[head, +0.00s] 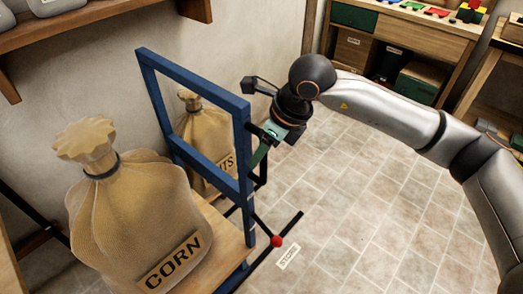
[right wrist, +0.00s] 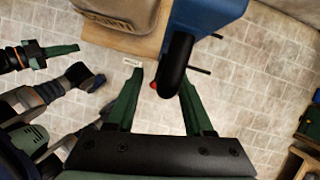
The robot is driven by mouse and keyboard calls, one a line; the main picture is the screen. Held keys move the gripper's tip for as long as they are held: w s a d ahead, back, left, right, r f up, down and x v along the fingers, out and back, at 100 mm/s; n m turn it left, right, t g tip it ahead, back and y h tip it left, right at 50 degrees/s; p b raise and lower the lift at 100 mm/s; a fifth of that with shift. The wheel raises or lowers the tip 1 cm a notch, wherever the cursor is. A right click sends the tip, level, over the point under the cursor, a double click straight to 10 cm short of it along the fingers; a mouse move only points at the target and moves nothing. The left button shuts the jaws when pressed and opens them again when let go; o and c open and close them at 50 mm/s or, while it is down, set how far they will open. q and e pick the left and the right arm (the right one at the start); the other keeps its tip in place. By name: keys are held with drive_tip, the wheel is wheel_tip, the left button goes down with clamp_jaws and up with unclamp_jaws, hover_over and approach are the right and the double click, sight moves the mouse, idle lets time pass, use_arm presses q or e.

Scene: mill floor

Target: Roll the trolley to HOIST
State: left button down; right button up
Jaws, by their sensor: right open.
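The trolley has a blue upright frame (head: 242,150) and a wooden deck (head: 226,240). A tan sack marked CORN (head: 125,205) stands on the deck. My right gripper (head: 262,150) is at the frame's right upright. In the right wrist view its green fingers (right wrist: 162,82) are open, one on each side of a black rounded handle (right wrist: 176,65) on the blue frame. The fingers do not visibly close on it. My left gripper (right wrist: 55,52) shows only at the left of the right wrist view; its jaw state is unclear. No HOIST sign is readable.
A second sack (head: 190,125) stands behind the frame, partly hidden. A red knob (head: 277,241) on black bars and a white floor label (head: 288,256) lie beside the trolley. Tiled floor (head: 350,210) is clear at right. A workbench (head: 410,30) stands at the back.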

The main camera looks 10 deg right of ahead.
use_arm(q)
drive_tip(key=shift+w, duration=0.35)
use_arm(e)
drive_tip(key=v, duration=1.2)
